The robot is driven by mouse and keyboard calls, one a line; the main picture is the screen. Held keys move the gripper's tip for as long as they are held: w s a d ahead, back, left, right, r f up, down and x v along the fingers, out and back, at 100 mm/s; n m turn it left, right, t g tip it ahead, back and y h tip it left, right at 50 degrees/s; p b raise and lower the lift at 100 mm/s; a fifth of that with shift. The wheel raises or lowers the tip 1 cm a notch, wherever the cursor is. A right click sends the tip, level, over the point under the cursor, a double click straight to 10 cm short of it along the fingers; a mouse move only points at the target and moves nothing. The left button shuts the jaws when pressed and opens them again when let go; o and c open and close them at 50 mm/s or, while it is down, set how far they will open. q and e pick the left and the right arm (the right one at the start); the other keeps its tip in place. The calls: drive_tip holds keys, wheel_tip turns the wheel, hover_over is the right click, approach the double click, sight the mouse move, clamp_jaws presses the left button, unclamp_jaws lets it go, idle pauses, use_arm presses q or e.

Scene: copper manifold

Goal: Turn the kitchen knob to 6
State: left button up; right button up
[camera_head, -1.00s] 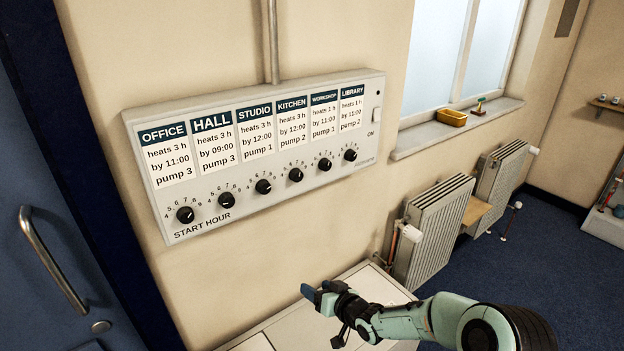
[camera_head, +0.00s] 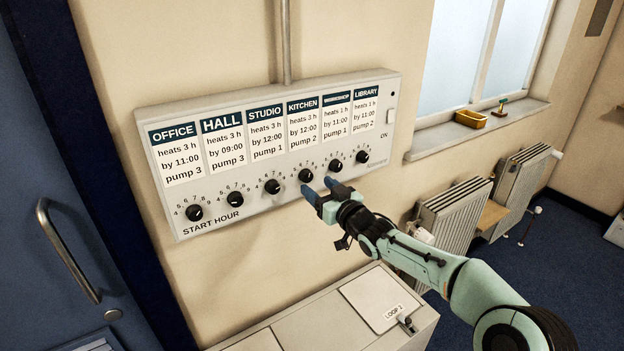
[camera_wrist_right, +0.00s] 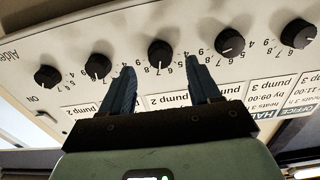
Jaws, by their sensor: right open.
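The kitchen knob (camera_head: 305,175) is a round black dial under the KITCHEN label (camera_head: 303,104) on the pale control panel (camera_head: 262,217). A scale of small numbers curves around it; its pointer setting is too small to read surely. My right gripper (camera_head: 320,188) is open and empty, its blue fingertips just below and right of this knob in the head view. In the right wrist view, which shows the panel upside down, the kitchen knob (camera_wrist_right: 160,54) appears between the two fingertips of the right gripper (camera_wrist_right: 161,65). Contact does not show. My left gripper is out of view.
The studio knob (camera_head: 272,187) and workshop knob (camera_head: 336,166) sit close on either side, with further knobs along the row. Below stands a pale cabinet (camera_head: 300,328). A window sill (camera_head: 470,133) and radiators (camera_head: 455,215) are to the right, a blue door (camera_head: 50,270) to the left.

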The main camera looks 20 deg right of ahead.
sight(308, 179)
drive_tip(key=w, duration=0.2)
drive_tip(key=shift+w+a+r+p, duration=0.2)
drive_tip(key=shift+w+p, duration=0.1)
drive_tip(key=shift+w, duration=0.1)
drive_tip(key=shift+w+f, duration=0.2)
drive_tip(key=shift+w, duration=0.45)
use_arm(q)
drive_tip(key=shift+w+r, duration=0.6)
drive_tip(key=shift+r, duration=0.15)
use_arm(e)
drive_tip(key=shift+s, duration=0.1)
drive_tip(key=shift+c, duration=0.9)
drive_tip(key=c, duration=0.9)
drive_tip(key=shift+o, duration=0.2)
